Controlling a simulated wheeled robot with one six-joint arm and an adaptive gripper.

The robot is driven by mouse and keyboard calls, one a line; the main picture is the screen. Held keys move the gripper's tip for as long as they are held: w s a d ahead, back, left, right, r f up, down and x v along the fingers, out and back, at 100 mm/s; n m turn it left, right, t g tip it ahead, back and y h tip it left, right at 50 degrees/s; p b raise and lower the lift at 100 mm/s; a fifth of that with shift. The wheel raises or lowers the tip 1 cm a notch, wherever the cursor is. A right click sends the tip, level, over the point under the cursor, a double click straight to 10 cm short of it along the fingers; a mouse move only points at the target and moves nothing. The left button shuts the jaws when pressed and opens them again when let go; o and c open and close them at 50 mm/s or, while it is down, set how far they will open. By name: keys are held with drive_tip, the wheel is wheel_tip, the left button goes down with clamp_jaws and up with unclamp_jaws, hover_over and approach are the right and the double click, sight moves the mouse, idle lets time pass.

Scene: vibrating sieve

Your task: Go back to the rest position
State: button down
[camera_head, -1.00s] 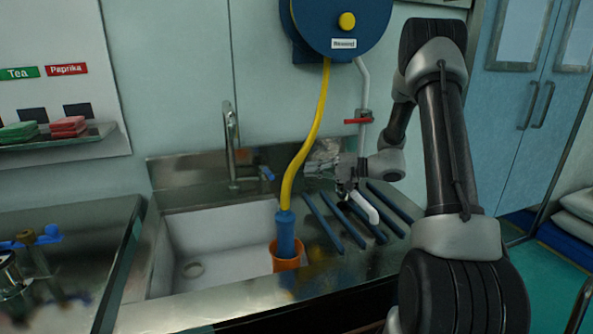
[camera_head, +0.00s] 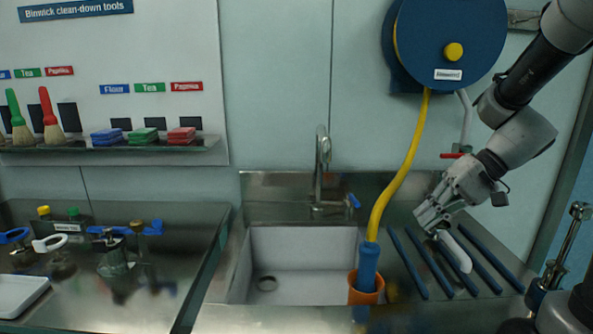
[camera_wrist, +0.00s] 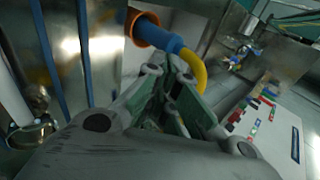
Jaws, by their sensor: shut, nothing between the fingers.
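My gripper (camera_head: 432,219) is shut and empty. In the head view it is at the right, above the drying rack of blue bars (camera_head: 408,263) beside the sink, pointing down and left. In the wrist view its fingers (camera_wrist: 172,95) are together in the middle of the picture. A white-handled tool (camera_head: 454,251) lies on the blue bars just below the fingertips; I cannot tell from this view whether they touch it. The blue nozzle (camera_head: 368,266) of the yellow hose (camera_head: 401,180) stands in an orange holder (camera_head: 366,291), left of my gripper.
The sink (camera_head: 300,262) with its tap (camera_head: 322,165) is in the middle. A blue hose reel (camera_head: 446,40) hangs on the wall above. A red-handled valve (camera_head: 456,155) is close to my arm. A tool shelf (camera_head: 110,153) and a steel bench (camera_head: 190,250) are at the left.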

drive_tip(key=s+d+r+t+h, duration=0.1)
drive_tip(key=s+d+r+h, duration=0.1)
drive_tip(key=s+d+h, duration=0.2)
drive_tip(key=s+d+r+n+t+h, duration=0.1)
drive_tip(key=s+d+h, duration=0.3)
drive_tip(key=s, duration=0.5)
drive_tip(key=shift+s+d+r+t, duration=0.15)
drive_tip(key=shift+d+r+t, duration=0.15)
drive_tip(key=shift+r+t, duration=0.5)
drive_tip(key=shift+r, duration=0.1)
